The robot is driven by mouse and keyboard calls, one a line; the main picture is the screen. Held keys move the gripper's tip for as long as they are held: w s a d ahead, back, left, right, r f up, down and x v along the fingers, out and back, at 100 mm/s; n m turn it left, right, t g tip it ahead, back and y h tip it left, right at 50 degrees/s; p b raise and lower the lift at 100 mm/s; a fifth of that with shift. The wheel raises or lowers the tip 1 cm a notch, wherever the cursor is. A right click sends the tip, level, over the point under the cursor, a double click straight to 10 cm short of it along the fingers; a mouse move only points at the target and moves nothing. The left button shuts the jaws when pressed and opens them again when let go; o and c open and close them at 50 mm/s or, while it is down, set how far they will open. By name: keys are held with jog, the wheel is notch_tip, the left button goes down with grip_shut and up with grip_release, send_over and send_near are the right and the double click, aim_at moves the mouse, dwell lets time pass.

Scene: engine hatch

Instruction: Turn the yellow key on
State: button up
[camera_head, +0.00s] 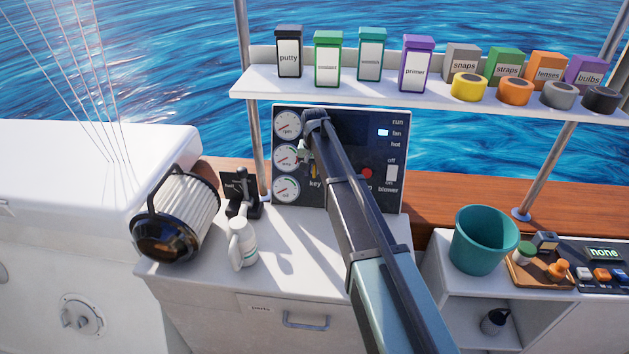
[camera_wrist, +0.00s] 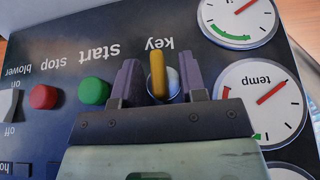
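The yellow key (camera_wrist: 157,72) is on the dark instrument panel (camera_head: 341,196), by the word "key". In the wrist view, the panel appears upside down and the key's handle stands roughly upright in front of a round silver lock. My gripper (camera_wrist: 160,83) is open at the panel, with one finger on each side of the key. In the head view my arm covers the middle of the panel, and a small bit of the key (camera_head: 312,171) shows beside my gripper (camera_head: 306,156).
Close to the key are a green start button (camera_wrist: 94,91), a red stop button (camera_wrist: 44,97), a blower switch (camera_wrist: 9,104) and a temp gauge (camera_wrist: 262,98). A shelf (camera_head: 340,88) runs above.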

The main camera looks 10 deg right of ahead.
jog(key=shift+c, duration=0.4)
grip_shut()
